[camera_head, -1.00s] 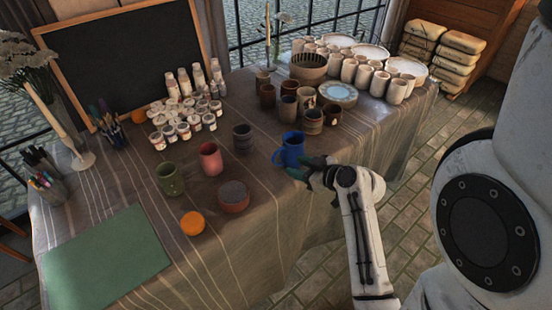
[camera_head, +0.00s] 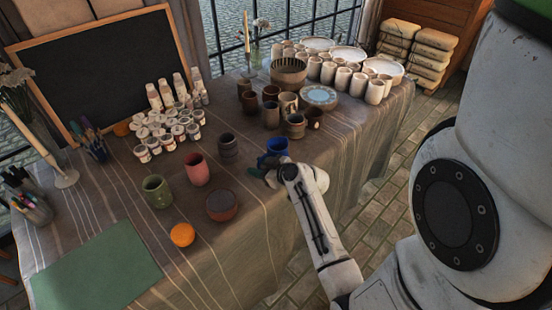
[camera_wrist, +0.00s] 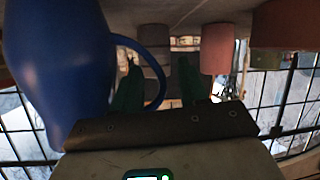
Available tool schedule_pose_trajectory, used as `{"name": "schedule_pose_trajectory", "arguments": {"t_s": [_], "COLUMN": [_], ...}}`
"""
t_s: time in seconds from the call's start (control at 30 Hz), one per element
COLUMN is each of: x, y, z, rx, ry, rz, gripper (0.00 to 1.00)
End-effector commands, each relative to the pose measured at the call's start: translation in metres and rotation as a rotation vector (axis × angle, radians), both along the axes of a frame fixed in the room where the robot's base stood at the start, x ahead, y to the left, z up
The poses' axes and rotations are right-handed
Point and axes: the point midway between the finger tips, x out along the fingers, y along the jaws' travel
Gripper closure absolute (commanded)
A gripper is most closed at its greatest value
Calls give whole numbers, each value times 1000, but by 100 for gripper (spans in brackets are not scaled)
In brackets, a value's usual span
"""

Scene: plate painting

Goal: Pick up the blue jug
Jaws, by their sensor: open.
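The blue jug (camera_head: 275,147) stands upright near the table's front edge in the head view, partly hidden by my gripper (camera_head: 262,170). In the wrist view the jug (camera_wrist: 55,60) fills the left side, and its handle loops to the right. My gripper's two green fingers (camera_wrist: 158,88) are apart, with the outer curve of the handle showing between them. The left finger appears within the handle's loop. I cannot tell whether either finger touches the handle.
A pink cup (camera_head: 197,169), a dark cup (camera_head: 228,147), a green mug (camera_head: 157,191), a brown bowl (camera_head: 221,205) and an orange disc (camera_head: 182,235) stand left of the jug. Brown cups and a plate (camera_head: 319,97) are behind it. A green mat (camera_head: 95,270) lies front left.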

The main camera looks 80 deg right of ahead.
Motion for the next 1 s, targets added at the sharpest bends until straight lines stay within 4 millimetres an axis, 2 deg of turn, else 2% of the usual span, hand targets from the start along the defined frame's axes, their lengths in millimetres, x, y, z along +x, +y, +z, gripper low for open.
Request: {"name": "schedule_pose_trajectory", "arguments": {"t_s": [0.27,0.7,1.0], "x": [2,1,2], "y": [-1,-1,-1], "z": [-1,-1,-1], "rx": [0,0,-1], "ry": [1,0,0], "rz": [-1,-1,-1], "gripper": [58,100,100]}}
